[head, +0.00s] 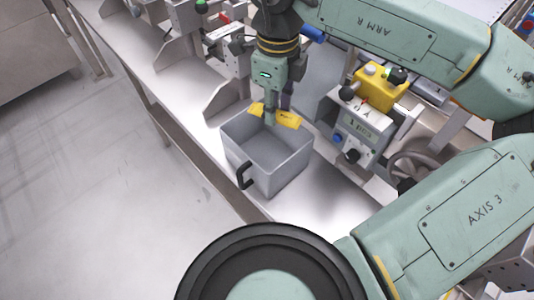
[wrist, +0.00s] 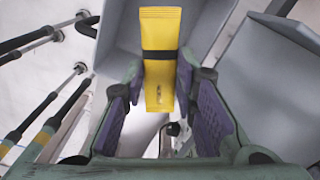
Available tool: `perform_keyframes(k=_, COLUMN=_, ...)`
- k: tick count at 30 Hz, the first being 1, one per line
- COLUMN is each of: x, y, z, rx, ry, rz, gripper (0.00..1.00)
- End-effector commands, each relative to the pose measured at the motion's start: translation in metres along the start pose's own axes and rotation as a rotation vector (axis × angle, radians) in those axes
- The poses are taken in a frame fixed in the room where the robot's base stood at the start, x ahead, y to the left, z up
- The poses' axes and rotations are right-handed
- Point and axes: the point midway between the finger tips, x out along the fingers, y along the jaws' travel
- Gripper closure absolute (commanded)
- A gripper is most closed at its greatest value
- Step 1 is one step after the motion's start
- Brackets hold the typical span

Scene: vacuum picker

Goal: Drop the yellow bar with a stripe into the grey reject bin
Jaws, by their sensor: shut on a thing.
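The yellow bar with a dark stripe (wrist: 160,80) lies between the purple pads of my gripper (wrist: 160,115), which is shut on it. In the head view the bar (head: 289,119) shows on both sides of my gripper (head: 272,117), roughly level. The bar is over the grey reject bin (head: 285,165), near its far rim. How high it is above the rim is hard to tell. The bin is open at the top, has a black handle on its near left side, and looks empty where its inside shows. A grey bin wall (wrist: 120,30) also shows in the wrist view.
A yellow control box with buttons (head: 380,87) and a grey panel with a display (head: 357,125) stand right of the bin. Metal brackets (head: 228,95) and fixtures stand to the left and behind. The steel bench (head: 165,90) has free room left of the bin.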

Motion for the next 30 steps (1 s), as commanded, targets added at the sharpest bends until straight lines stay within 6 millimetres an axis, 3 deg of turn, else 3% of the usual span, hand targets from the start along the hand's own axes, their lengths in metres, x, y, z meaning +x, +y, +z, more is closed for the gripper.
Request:
perform_keyframes(k=6, x=0.0, y=0.0, z=0.0, rx=0.0, ry=0.0, rz=-0.001, gripper=0.98)
perform_keyframes(k=7, x=0.0, y=0.0, z=0.0, rx=0.0, ry=0.0, rz=-0.001, gripper=0.72)
perform_keyframes(k=16, x=0.0, y=0.0, z=0.0, rx=0.0, ry=0.0, rz=-0.001, gripper=0.52)
perform_keyframes(k=26, x=-0.001, y=0.0, z=0.0, rx=0.0, ry=0.0, rz=-0.001, gripper=0.51)
perform_keyframes(k=30, x=-0.013, y=-0.001, z=0.0, rx=0.0, ry=0.0, rz=-0.004, gripper=0.51)
